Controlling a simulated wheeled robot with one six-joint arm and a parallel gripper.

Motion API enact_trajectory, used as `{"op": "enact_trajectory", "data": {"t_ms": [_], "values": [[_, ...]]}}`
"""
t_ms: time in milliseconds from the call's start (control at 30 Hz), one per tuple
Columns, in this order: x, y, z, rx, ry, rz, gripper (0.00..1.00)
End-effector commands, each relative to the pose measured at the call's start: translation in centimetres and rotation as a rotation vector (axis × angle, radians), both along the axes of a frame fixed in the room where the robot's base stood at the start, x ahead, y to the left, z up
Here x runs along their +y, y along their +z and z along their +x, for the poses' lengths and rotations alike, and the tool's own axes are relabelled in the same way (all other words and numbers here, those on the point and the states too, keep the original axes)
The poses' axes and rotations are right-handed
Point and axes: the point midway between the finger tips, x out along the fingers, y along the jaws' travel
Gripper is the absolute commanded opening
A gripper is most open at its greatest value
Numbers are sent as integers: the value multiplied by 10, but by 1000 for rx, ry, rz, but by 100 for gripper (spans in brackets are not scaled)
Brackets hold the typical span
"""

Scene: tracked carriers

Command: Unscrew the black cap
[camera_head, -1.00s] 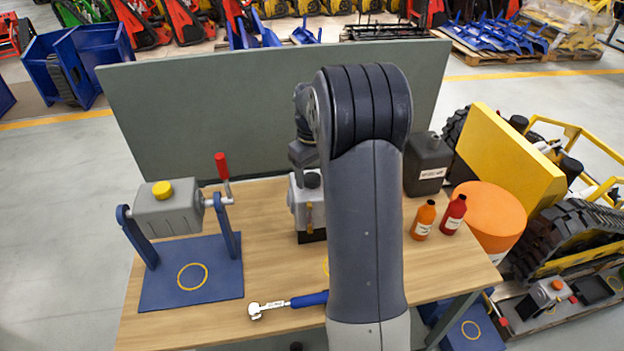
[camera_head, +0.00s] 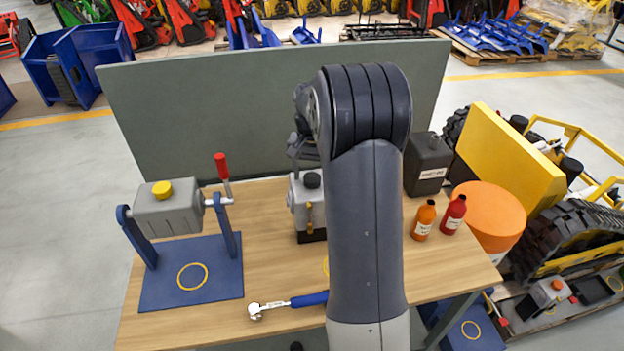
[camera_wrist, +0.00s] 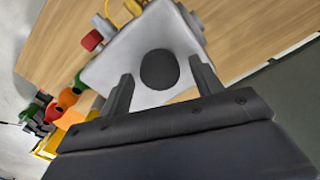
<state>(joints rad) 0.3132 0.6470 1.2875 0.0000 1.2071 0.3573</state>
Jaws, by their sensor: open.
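The black cap (camera_head: 312,180) sits on top of a light grey housing (camera_head: 299,205) that stands upright on the bench. In the wrist view the black cap (camera_wrist: 159,69) shows as a dark disc on the pale top of the housing (camera_wrist: 112,72). My gripper (camera_wrist: 160,82) is open, with one finger to each side of the cap in that picture and a gap on both sides. I cannot tell how high the fingertips are above the cap. In the head view my arm hides most of the gripper.
A grey tank with a yellow cap (camera_head: 162,190) hangs in a blue stand (camera_head: 150,292) at left. A ratchet wrench (camera_head: 288,304) lies at the front. Orange (camera_head: 424,219) and red (camera_head: 453,214) bottles and a dark canister (camera_head: 427,163) stand at right. A green panel (camera_head: 240,110) closes the back.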

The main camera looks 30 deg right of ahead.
Motion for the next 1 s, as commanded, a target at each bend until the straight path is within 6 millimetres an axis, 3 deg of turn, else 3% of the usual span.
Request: {"op": "enact_trajectory", "data": {"t_ms": [233, 567, 1000], "values": [[0, 0, 0, 0, -257, 0, 62], [0, 0, 0, 0, -432, 0, 62], [0, 0, 0, 0, -922, 0, 62]]}}
